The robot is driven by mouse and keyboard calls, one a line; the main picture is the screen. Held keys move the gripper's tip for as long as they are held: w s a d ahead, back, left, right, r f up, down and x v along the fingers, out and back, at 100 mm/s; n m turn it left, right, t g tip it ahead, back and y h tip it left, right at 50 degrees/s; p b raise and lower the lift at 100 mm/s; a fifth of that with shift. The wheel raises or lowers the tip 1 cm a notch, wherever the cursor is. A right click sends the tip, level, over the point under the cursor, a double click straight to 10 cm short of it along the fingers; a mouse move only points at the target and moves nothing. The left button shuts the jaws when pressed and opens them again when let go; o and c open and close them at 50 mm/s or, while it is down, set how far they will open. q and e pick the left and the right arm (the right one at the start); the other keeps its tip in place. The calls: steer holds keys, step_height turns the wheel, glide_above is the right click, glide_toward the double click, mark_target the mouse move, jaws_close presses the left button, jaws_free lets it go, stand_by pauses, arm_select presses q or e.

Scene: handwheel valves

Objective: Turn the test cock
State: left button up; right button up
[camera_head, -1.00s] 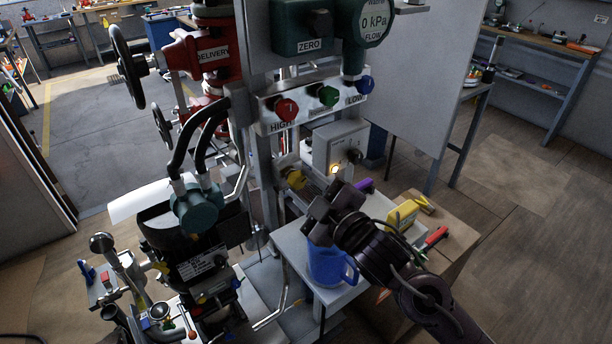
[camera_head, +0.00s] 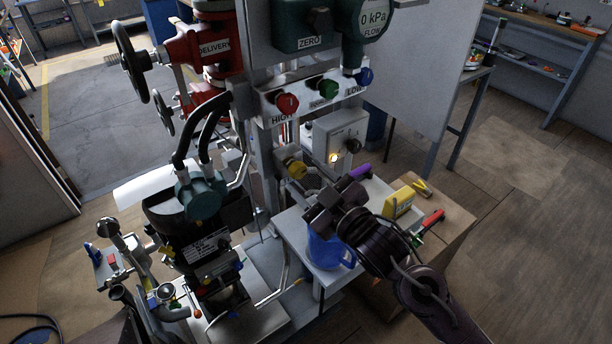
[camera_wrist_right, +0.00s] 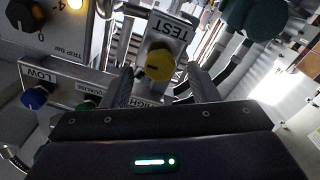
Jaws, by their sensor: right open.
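The test cock is a yellow round knob (camera_wrist_right: 159,65) under a plate marked TEST in the right wrist view. In the head view the yellow knob (camera_head: 296,169) sits low on the grey post, below the manifold. My right gripper (camera_head: 312,198) is just below and to the right of it in the head view. In the right wrist view my right gripper (camera_wrist_right: 164,84) is open, with one finger to each side of the knob in the picture. I cannot tell whether either finger touches it. My left gripper is not in view.
A manifold carries red (camera_head: 287,104), green (camera_head: 328,89) and blue (camera_head: 364,76) knobs above. A grey box (camera_head: 338,135) with a lit lamp and dark dial is close by. A blue mug (camera_head: 328,252) and a yellow meter (camera_head: 399,203) stand on the small table below my right arm.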

steer(key=v, duration=0.5)
steer(key=shift+p, duration=0.35)
